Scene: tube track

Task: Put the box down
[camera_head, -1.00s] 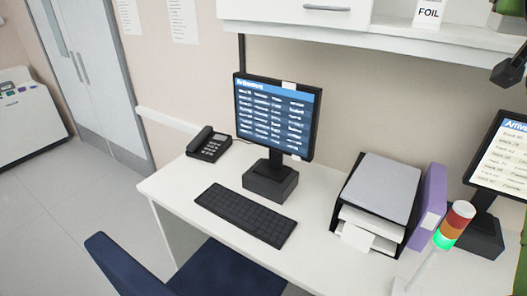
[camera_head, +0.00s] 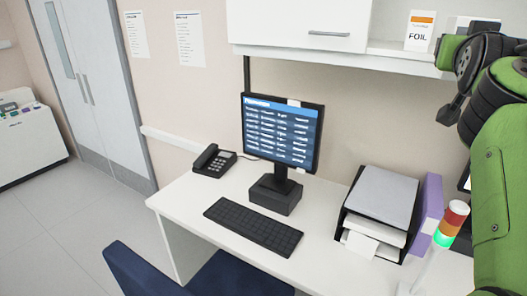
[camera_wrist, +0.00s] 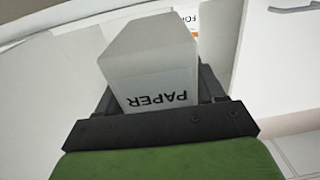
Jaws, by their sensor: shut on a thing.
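A white box marked PAPER (camera_wrist: 155,60) fills the middle of the wrist view. The lettering appears upside down there. My gripper (camera_wrist: 158,88) is shut on the box, with dark fingers along its sides.
A FOIL box (camera_head: 420,31) stands on the wall shelf (camera_head: 395,55). The desk (camera_head: 185,207) below holds a phone (camera_head: 213,160), monitor (camera_head: 282,135), keyboard (camera_head: 254,224), paper tray (camera_head: 381,195), purple binder (camera_head: 430,205) and signal light (camera_head: 450,225). A blue chair (camera_head: 140,272) stands in front.

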